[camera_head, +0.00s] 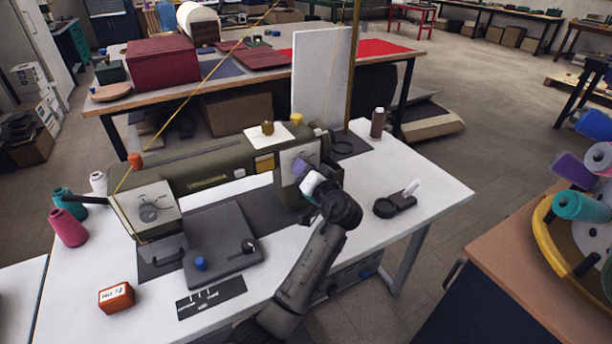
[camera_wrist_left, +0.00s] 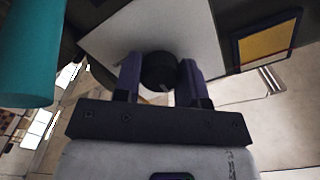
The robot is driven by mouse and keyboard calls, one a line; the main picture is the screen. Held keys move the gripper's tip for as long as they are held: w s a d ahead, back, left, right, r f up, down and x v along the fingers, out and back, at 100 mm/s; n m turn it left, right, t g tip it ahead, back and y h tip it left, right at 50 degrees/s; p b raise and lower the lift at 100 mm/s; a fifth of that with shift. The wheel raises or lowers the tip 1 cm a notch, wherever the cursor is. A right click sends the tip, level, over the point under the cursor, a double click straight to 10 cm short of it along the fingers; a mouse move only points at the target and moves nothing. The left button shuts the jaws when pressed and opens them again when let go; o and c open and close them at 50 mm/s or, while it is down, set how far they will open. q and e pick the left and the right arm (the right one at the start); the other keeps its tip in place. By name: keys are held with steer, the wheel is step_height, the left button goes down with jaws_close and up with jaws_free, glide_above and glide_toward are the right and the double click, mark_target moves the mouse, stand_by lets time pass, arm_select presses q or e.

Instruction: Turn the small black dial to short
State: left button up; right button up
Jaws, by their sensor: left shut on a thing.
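The sewing machine (camera_head: 195,175) stands on the white table. My left gripper (camera_head: 301,168) reaches the white plate on the right end of the machine. In the left wrist view my left gripper (camera_wrist_left: 161,78) is shut on the small black dial (camera_wrist_left: 159,70), with one purple finger on each side. The dial sits in front of a pale plate (camera_wrist_left: 115,38) and shows a short light mark near its lower edge. The mark's setting cannot be read. In the head view the gripper hides the dial. My right gripper is not in view.
A grey plate with a blue knob (camera_head: 200,264) and a black knob (camera_head: 249,246) lies before the machine. A black marked card (camera_head: 211,297) and an orange box (camera_head: 117,297) are at the front. Thread cones stand left; a black holder (camera_head: 394,205) lies right.

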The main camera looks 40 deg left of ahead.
arm_select(q)
steer(key=shift+n, duration=0.3)
stand_by(0.4)
steer(key=o, duration=0.9)
steer(key=shift+s+d, duration=0.2)
steer(key=shift+d, duration=0.25)
steer(key=p+v, duration=0.2)
steer(key=v, duration=1.1)
steer(key=shift+p, duration=0.3)
steer(key=shift+w, duration=0.1)
